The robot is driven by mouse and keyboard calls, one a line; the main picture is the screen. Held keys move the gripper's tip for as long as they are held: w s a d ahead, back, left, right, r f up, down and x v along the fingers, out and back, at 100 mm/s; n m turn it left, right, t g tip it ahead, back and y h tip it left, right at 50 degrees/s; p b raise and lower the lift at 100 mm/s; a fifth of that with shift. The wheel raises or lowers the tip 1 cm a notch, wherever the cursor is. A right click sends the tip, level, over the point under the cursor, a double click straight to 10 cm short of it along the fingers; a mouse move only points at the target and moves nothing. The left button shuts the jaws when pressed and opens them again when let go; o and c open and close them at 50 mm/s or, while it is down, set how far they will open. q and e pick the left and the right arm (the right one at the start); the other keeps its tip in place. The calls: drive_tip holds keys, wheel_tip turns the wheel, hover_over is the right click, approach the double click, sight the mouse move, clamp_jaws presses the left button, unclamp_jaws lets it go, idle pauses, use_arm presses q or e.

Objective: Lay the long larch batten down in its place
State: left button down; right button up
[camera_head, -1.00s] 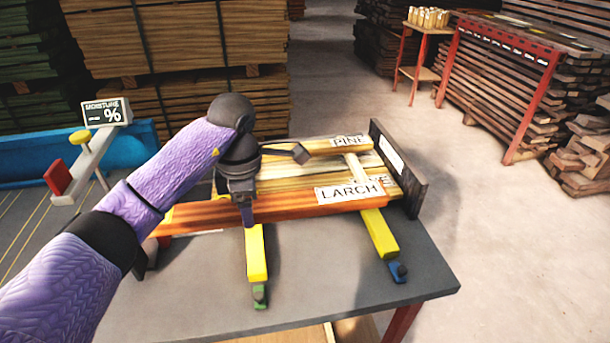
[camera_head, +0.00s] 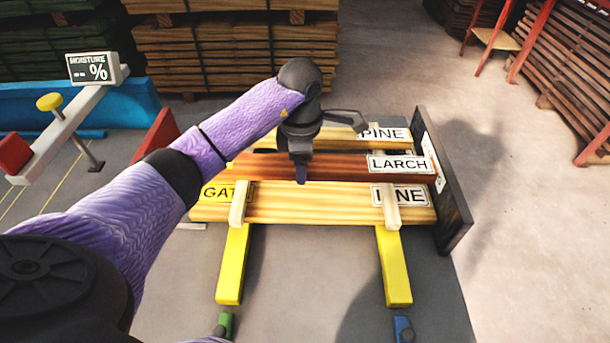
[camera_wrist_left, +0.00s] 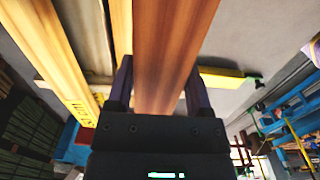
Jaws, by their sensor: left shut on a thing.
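The long larch batten (camera_head: 345,167) is reddish brown with a white LARCH label near its right end. My left gripper (camera_head: 300,172) is shut on it left of its middle; the batten also shows between the fingers in the left wrist view (camera_wrist_left: 172,50). It lies lengthwise over the stack, between a PINE batten (camera_head: 350,136) behind and a pale board (camera_head: 310,203) in front. Two pale cross sticks (camera_head: 240,205) (camera_head: 391,207) lie on the front board. Whether the larch touches the sticks I cannot tell. My right gripper is not in view.
A dark end board (camera_head: 455,205) stands upright at the stack's right, close to the larch's end. Two yellow bearers (camera_head: 233,268) (camera_head: 394,270) stick out in front on the grey table (camera_head: 310,290). A moisture gauge (camera_head: 92,68) stands at left.

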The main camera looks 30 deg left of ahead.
use_arm(q)
wheel_tip(320, 180, down, 3)
drive_tip(key=shift+f+b, duration=0.2)
drive_tip(key=shift+b, duration=0.2)
drive_tip(key=shift+f, duration=0.1)
drive_tip(key=shift+f+b, duration=0.4)
drive_tip(key=shift+f, duration=0.15)
unclamp_jaws()
drive_tip(key=shift+r, duration=0.3)
wheel_tip(320, 180, up, 12)
drive_tip(key=p, duration=0.4)
drive_tip(key=shift+w, duration=0.1)
drive_tip(key=shift+r, duration=0.35)
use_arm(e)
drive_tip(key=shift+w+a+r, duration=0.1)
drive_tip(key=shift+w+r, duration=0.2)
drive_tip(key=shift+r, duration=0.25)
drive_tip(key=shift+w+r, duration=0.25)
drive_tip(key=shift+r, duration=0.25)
